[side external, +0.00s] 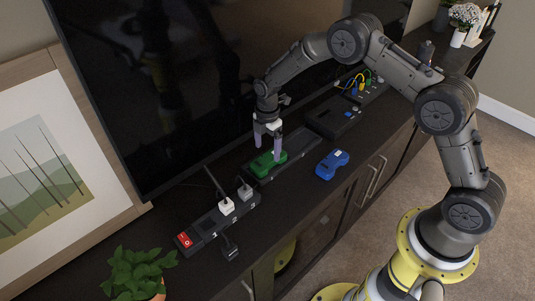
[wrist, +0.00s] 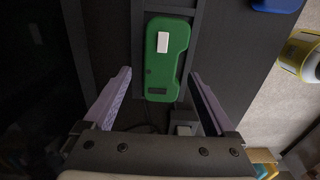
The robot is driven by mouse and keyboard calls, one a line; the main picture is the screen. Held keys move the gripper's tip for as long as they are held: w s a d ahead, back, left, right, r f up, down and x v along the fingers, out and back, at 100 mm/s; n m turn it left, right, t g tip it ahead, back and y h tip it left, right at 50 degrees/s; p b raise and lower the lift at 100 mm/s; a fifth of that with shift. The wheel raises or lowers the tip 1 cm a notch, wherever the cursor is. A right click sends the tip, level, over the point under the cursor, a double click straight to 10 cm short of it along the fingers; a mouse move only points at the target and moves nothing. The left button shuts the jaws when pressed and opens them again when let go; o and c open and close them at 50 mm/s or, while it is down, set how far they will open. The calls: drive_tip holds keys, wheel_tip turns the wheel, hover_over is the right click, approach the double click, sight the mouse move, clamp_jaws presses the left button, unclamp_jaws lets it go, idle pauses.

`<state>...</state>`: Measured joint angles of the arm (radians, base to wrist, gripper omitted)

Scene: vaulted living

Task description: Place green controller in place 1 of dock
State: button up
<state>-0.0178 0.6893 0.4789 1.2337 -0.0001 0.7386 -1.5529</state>
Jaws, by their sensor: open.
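The green controller (side external: 266,164) lies flat at the near-left end of the long dark dock (side external: 301,141). In the wrist view the green controller (wrist: 158,75), with a white patch on its face, sits within the raised dark rim of the dock (wrist: 141,20). The place number cannot be read. My gripper (side external: 268,153) is open above the controller, its pale purple fingers on either side of it. In the wrist view my gripper (wrist: 160,73) is spread wider than the controller, with a gap on both sides.
A blue controller (side external: 332,164) lies on the cabinet right of the dock. A power strip (side external: 210,224) with plugs and a red switch is nearer. A dark device (side external: 335,116) lies beyond the dock. The large television (side external: 190,80) stands close behind. A plant (side external: 137,272) is at front left.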

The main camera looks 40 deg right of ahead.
wheel_tip(320, 180, up, 9)
wheel_tip(320, 180, up, 12)
drive_tip(key=m+t, duration=0.1)
drive_tip(key=m, duration=0.3)
hover_over(268, 158)
drive_tip(key=s, duration=0.6)
drive_tip(key=s+r+m+t, duration=0.2)
drive_tip(key=s+r+m, duration=0.3)
drive_tip(key=s+r, duration=0.35)
drive_tip(key=s+m+t, duration=0.2)
drive_tip(key=s+m, duration=0.7)
drive_tip(key=s, duration=1.1)
drive_tip(key=shift+s+d+r+t, duration=0.2)
drive_tip(key=shift+s+d+t, duration=0.1)
drive_tip(key=shift+d, duration=0.15)
